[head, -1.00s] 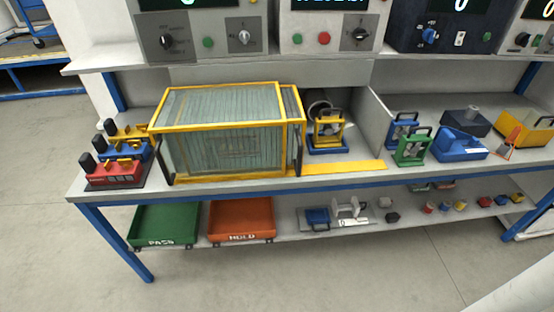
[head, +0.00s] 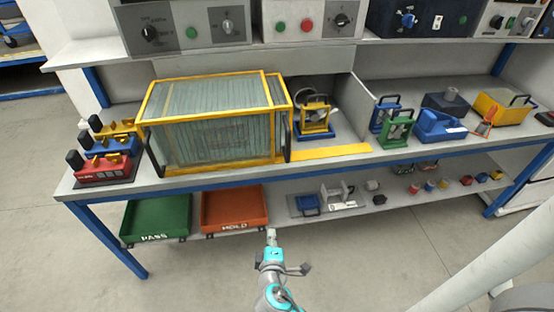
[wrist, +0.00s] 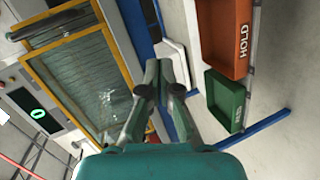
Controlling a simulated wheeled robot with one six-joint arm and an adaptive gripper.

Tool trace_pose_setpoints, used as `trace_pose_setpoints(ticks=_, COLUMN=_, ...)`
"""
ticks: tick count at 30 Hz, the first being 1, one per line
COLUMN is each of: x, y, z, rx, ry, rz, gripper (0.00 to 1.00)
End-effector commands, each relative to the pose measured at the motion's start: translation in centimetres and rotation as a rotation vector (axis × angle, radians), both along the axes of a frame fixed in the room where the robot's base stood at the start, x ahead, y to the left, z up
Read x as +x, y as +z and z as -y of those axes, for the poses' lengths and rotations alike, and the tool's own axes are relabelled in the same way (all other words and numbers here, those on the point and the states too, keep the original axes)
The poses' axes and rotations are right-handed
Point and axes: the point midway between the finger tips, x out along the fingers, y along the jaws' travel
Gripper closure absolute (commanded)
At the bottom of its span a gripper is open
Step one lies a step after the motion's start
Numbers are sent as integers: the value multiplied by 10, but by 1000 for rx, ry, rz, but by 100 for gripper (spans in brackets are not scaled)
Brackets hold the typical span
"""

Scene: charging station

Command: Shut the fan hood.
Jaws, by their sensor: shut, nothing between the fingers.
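The fan hood (head: 208,143) is a yellow-framed, clear-panelled box on the left half of the bench top. A second narrow yellow-framed section with a dark upright handle (head: 287,141) sits at its right end. A yellow-framed fan unit (head: 314,118) stands uncovered to the right of the hood, in a grey bay. The hood's frame and panels also show in the wrist view (wrist: 92,92), at the left. My gripper (head: 271,233) is in front of the bench, below the top's front edge and apart from the hood. Its fingers (wrist: 158,66) are shut and empty.
A yellow strip (head: 335,152) runs along the bench to the hood's right. Green PASS (head: 157,216) and orange HOLD (head: 233,208) trays sit on the lower shelf. Red, blue and yellow clamp-like blocks (head: 105,165) stand left of the hood. Instruments line the upper shelf.

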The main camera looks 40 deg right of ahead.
Motion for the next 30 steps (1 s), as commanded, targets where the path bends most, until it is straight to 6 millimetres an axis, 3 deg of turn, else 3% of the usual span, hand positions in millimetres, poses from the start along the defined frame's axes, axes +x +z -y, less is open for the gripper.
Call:
trace_pose_setpoints(ticks=1, x=18, y=13, z=6, rx=-44, ry=-36, rz=6, gripper=100)
trace_pose_setpoints(ticks=6, x=60, y=58, z=25, rx=-193, ry=-180, rz=8, gripper=100)
trace_pose_setpoints(ticks=12, x=91, y=113, z=38, rx=-318, ry=-344, rz=22, gripper=100)
trace_pose_setpoints(ticks=15, x=98, y=132, z=40, rx=-352, ry=-400, rz=28, gripper=100)
trace_pose_setpoints(ticks=23, x=104, y=145, z=49, rx=-377, ry=-444, rz=30, gripper=100)
trace_pose_setpoints(ticks=30, x=118, y=145, z=84, rx=-376, ry=-444, rz=30, gripper=100)
